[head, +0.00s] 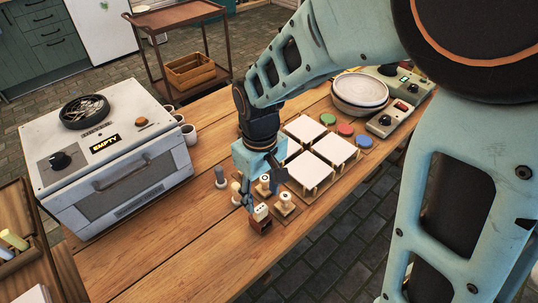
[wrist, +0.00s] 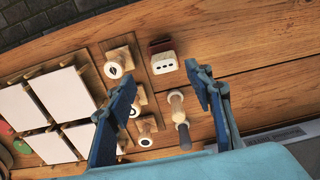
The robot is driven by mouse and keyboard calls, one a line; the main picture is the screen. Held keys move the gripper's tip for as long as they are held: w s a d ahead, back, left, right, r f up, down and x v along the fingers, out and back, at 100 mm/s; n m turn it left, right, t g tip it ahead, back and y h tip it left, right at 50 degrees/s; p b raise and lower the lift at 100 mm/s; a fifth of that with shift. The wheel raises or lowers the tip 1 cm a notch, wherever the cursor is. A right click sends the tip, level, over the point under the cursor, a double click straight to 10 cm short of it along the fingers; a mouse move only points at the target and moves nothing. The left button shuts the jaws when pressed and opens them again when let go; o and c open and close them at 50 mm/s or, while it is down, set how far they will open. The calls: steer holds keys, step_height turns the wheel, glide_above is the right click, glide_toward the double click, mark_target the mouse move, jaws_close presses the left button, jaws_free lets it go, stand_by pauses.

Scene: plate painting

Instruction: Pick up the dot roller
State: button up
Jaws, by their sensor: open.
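A small block with three dark dots on its pale face and a red-brown part behind it, which looks like the dot roller (head: 260,211), lies at the near end of the tool group on the wooden table. It also shows in the wrist view (wrist: 164,66), just beyond the fingertips. My gripper (head: 264,194) is open and empty, pointing down above the tools. In the wrist view its fingers (wrist: 161,76) are spread, with the block past their tips and no contact visible. A finger partly overlaps the tools in the head view.
Round-faced stamps on a wooden holder (wrist: 129,55) stand close beside the block. Cream and grey handled tools (wrist: 177,104) stand between the fingers in the picture. White square plates (head: 321,169) lie behind. A kiln marked EMPTY (head: 120,165) stands left. The table front is clear.

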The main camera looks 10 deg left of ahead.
mark_target(260, 208)
steer(key=f, duration=0.6)
steer(key=shift+s+a+f+b, duration=0.2)
steer(key=shift+s+b, duration=0.15)
steer(key=shift+c, duration=0.3)
steer(key=c, duration=1.2)
steer(key=shift+r, duration=0.1)
